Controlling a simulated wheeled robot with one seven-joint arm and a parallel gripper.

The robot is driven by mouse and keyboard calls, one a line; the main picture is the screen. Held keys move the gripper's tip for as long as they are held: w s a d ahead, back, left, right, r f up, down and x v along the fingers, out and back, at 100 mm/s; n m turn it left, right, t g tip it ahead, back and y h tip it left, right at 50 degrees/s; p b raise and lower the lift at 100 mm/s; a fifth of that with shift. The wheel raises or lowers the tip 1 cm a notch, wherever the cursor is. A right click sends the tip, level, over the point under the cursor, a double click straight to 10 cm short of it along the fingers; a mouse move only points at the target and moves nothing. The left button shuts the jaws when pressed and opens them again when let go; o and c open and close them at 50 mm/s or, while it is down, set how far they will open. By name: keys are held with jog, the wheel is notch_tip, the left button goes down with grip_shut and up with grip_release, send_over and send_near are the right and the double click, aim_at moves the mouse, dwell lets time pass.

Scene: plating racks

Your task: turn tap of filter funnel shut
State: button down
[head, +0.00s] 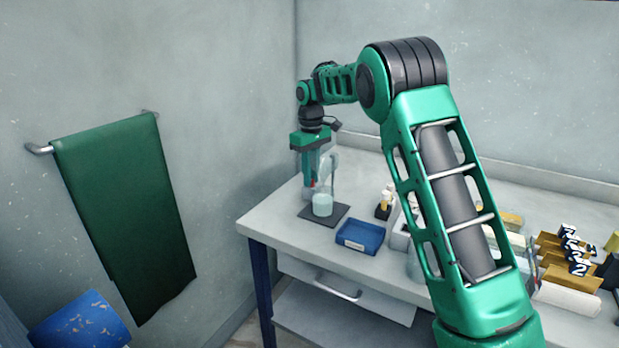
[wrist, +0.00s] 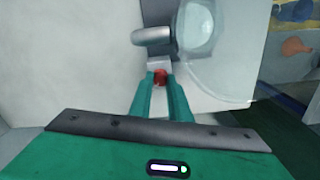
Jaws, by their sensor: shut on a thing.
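The filter funnel (wrist: 193,32) shows from above in the wrist view as a pale glass round beside a grey clamp. Its red tap (wrist: 160,78) sits between my fingertips. My gripper (wrist: 160,84) is shut on the tap. In the head view my gripper (head: 311,184) points down at the far left of the table, beside the funnel's stand. A beaker of pale blue-green liquid (head: 322,205) stands on the dark stand base (head: 324,221) below. The tap's handle angle is hard to tell, as the fingers cover much of it.
Yellow-brown racks with number cards (head: 566,255) are at the right. A green towel (head: 125,205) hangs on the left wall.

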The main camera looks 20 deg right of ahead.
jog(key=shift+d+r, duration=0.1)
dwell(0.3)
jog(key=c, duration=1.7)
grip_release()
jog(key=shift+o, duration=0.2)
notch_tip(320, 180, up, 11)
jog(key=shift+f, duration=0.2)
jog(key=shift+w, duration=0.1)
